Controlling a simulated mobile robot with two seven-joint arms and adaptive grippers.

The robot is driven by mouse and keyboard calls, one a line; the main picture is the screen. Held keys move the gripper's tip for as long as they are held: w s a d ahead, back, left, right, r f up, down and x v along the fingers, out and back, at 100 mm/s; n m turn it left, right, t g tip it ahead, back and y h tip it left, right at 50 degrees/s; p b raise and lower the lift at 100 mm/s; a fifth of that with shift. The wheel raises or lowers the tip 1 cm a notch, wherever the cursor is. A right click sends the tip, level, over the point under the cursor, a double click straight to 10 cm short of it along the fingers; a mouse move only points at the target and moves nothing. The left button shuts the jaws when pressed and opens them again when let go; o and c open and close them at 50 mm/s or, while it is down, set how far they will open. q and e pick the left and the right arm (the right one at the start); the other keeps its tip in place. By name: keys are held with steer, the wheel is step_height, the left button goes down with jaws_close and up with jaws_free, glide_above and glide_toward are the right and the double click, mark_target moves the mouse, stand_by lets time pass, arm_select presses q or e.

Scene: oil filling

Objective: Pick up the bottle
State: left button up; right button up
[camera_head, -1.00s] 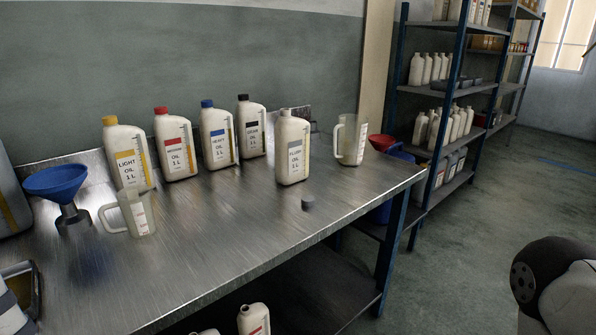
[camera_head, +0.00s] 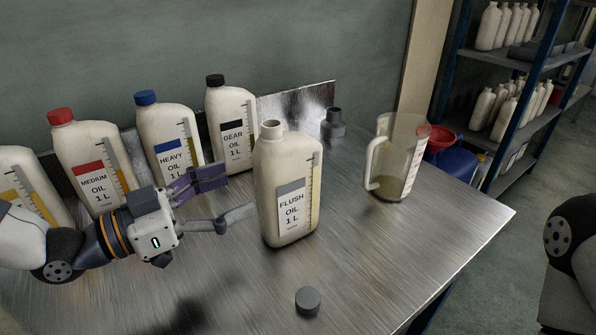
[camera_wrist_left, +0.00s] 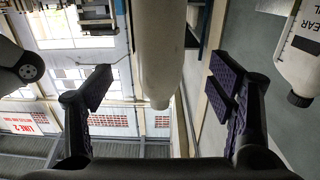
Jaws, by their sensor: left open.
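The flush oil bottle (camera_head: 287,190) is a cream jug with a grey label and no cap, upright on the metal table. A grey cap (camera_head: 308,301) lies on the table in front of it. My left gripper (camera_head: 238,195) is open at the bottle's left side, its fingers pointing at it. In the left wrist view, which is upside down, the bottle (camera_wrist_left: 160,50) stands between the spread fingers, and I see no grip on it. Whether a fingertip touches the bottle I cannot tell. My right gripper is out of view.
Capped bottles of medium oil (camera_head: 90,165), heavy oil (camera_head: 168,140) and gear oil (camera_head: 232,125) stand behind my left gripper. A clear measuring jug (camera_head: 400,165) stands to the right, near a small dark grey fitting (camera_head: 334,122). The front right tabletop is mostly clear.

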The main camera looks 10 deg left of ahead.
mark_target(262, 188)
arm_select(q)
steer(key=d, duration=0.1)
steer(key=w+d+b, duration=0.1)
steer(key=w+d, duration=0.1)
steer(key=d, duration=0.1)
steer(key=shift+w+f, duration=0.25)
steer(key=shift+f, duration=0.1)
steer(key=x, duration=0.4)
steer(key=b+x, duration=0.1)
steer(key=x, duration=0.1)
steer(key=shift+w+a+r, duration=0.1)
steer(key=shift+w+r, duration=0.05)
steer(key=shift+w, duration=0.3)
jaws_close()
steer(key=shift+r, duration=0.15)
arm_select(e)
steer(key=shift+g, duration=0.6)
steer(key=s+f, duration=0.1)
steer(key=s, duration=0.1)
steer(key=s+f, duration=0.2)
